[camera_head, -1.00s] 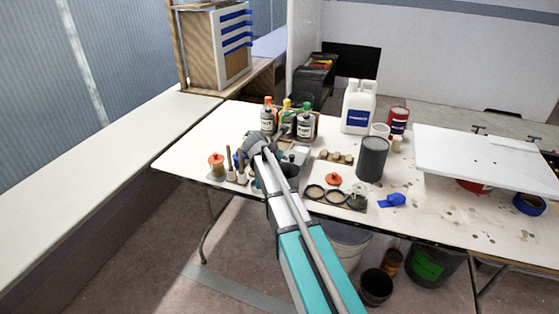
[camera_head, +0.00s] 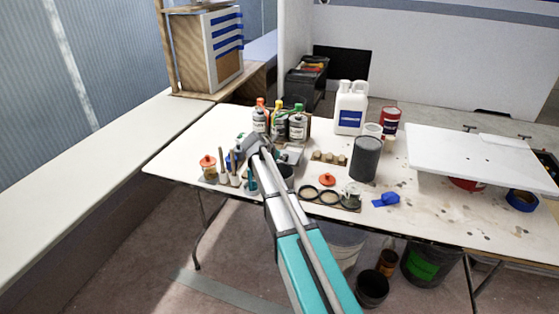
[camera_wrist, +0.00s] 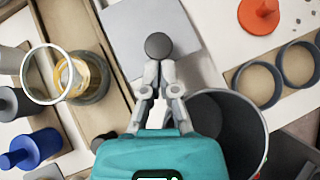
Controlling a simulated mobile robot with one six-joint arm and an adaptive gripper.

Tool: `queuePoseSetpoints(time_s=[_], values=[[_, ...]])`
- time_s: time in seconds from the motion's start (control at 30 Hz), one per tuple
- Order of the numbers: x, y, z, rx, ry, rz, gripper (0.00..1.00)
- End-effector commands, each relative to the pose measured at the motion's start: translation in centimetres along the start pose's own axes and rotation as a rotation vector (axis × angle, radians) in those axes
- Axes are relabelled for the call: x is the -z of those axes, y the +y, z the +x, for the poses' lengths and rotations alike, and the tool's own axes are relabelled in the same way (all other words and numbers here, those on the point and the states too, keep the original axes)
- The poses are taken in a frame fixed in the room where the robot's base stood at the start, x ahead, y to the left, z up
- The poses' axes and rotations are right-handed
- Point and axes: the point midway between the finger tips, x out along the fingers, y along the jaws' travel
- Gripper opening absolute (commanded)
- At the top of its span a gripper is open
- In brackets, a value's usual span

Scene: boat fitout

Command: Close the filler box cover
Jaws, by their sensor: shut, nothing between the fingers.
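A flat grey panel with a dark round knob (camera_wrist: 158,46), which looks like the filler box cover (camera_wrist: 125,28), lies beyond my fingertips in the wrist view. It sits beside a tan wooden tray or box edge (camera_wrist: 95,60). Whether it is fully closed I cannot tell. My gripper (camera_wrist: 158,70) is shut and empty, its tips right at the knob; whether they touch it I cannot tell. In the head view my gripper (camera_head: 256,143) is over the table near a small grey box (camera_head: 289,153), and my arm hides part of that area.
Left of my gripper is an open jar with amber contents (camera_wrist: 90,78). A dark cup (camera_wrist: 232,125) stands close on the right. Paint bottles (camera_head: 297,124) stand behind, and a dark can (camera_head: 365,158) and white jugs (camera_head: 350,108) to the right. An orange lid (camera_head: 327,180) lies near the rings.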

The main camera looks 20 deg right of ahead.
Motion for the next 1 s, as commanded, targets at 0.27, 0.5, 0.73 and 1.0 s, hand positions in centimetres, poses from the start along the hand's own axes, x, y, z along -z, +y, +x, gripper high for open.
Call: queuePoseSetpoints(time_s=[0.27, 0.5, 0.73, 1.0], values=[[-3.9, 2.6, 4.1, 0.000, -0.003, 0.000, 0.00], [-5.1, 3.1, 5.4, -0.001, -0.005, -0.001, 0.00], [-5.3, 3.1, 5.5, -0.001, -0.010, -0.002, 0.00], [-5.5, 3.1, 5.2, -0.001, -0.010, -0.001, 0.00]])
